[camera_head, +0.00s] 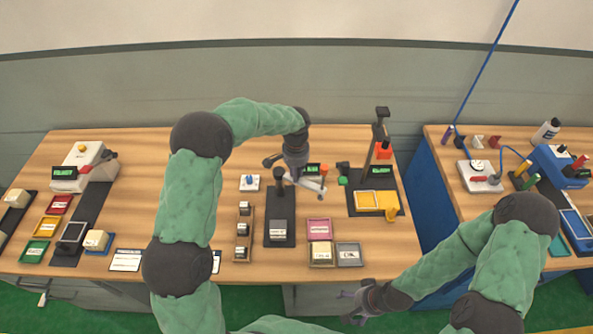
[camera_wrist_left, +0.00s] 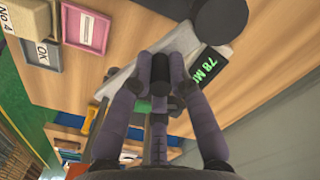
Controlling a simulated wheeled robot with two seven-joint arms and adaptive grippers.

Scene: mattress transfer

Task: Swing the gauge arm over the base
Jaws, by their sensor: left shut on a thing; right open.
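The gauge has a dark base plate (camera_head: 280,231) lying lengthwise on the middle of the table, with a dark post at its far end. The light grey gauge arm (camera_head: 311,185) points right from near the post, off to the side of the base plate. In the left wrist view the gauge arm (camera_wrist_left: 118,82) is a pale bar crossing behind the fingers. My left gripper (camera_head: 295,176) is shut on the gauge arm, with a dark part between its fingertips (camera_wrist_left: 161,70). My right gripper (camera_head: 352,304) is open and empty, low near the table's front edge.
A green-lit display (camera_head: 312,169) stands behind the gauge arm. A pink tray (camera_head: 319,229) and a grey tray (camera_head: 348,254) lie right of the base. A rack of small blocks (camera_head: 243,234) is left. A tall dark stand (camera_head: 378,145) with yellow trays is at the right.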

